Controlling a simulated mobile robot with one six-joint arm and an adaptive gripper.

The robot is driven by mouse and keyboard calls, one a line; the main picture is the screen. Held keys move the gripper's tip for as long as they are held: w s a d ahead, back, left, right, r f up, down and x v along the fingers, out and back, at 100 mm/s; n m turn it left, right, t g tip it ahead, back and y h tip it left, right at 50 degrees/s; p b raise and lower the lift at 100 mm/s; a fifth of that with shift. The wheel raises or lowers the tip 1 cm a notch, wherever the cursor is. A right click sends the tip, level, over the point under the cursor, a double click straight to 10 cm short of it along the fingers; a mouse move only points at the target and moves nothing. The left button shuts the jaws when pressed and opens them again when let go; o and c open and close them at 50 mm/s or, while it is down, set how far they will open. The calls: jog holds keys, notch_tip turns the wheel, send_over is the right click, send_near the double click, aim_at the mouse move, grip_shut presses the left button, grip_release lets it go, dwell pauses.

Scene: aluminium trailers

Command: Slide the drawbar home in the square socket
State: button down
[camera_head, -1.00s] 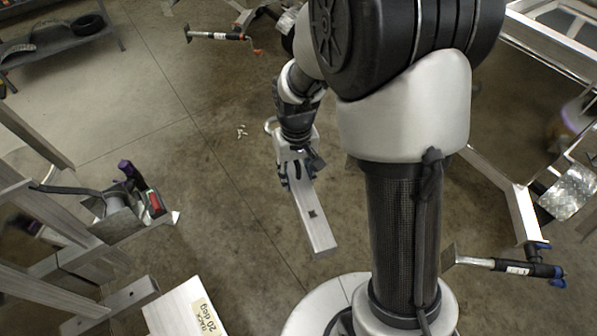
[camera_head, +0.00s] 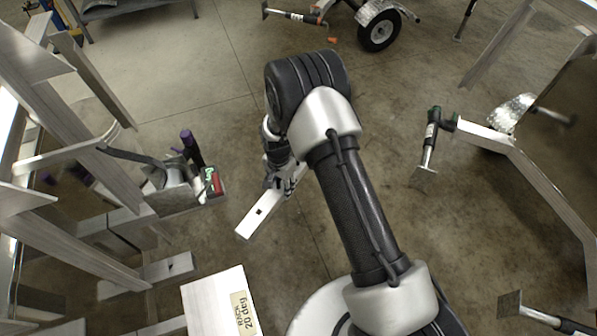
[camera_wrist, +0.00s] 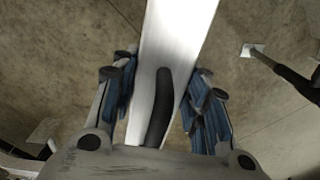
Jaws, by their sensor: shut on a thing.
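In the wrist view the blue-padded fingers of my gripper (camera_wrist: 160,92) lie on both sides of the drawbar (camera_wrist: 178,35). A short square tube (camera_head: 150,275) with a dark hole in its side sticks out from the trailer frame at left, apart from the drawbar's end. I cannot tell whether it is the socket; no open socket mouth shows clearly.
A labelled box (camera_head: 215,300) stands below the drawbar. Another trailer frame (camera_head: 530,165) with a jack (camera_head: 430,140) is at right. Floor between is clear.

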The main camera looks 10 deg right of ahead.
jog(key=s+a+f+m+b, duration=0.1)
jog(key=s+a+f+m, duration=0.1)
jog(key=f, duration=0.6)
jog(key=s+a+f+m+b, duration=0.1)
jog(key=a+f, duration=0.3)
jog(key=f, duration=0.5)
jog(key=s+a+f+m+b, duration=0.1)
jog(key=s+a+f+m, duration=0.2)
jog(key=f, duration=0.6)
jog(key=shift+s+f+m, duration=0.15)
jog(key=shift+f+m, duration=0.1)
jog(key=shift+m, duration=0.35)
jog(key=shift+b, duration=0.45)
jog(key=shift+s+a, duration=0.25)
jog(key=shift+a, duration=0.7)
jog(key=shift+s+a, duration=0.2)
jog(key=shift+a, duration=0.8)
jog(key=shift+s+a, duration=0.25)
jog(key=shift+a, duration=0.7)
jog(key=shift+s+a, duration=0.1)
jog(key=shift+a, duration=0.2)
jog(key=shift+r, duration=0.1)
dwell(1.0)
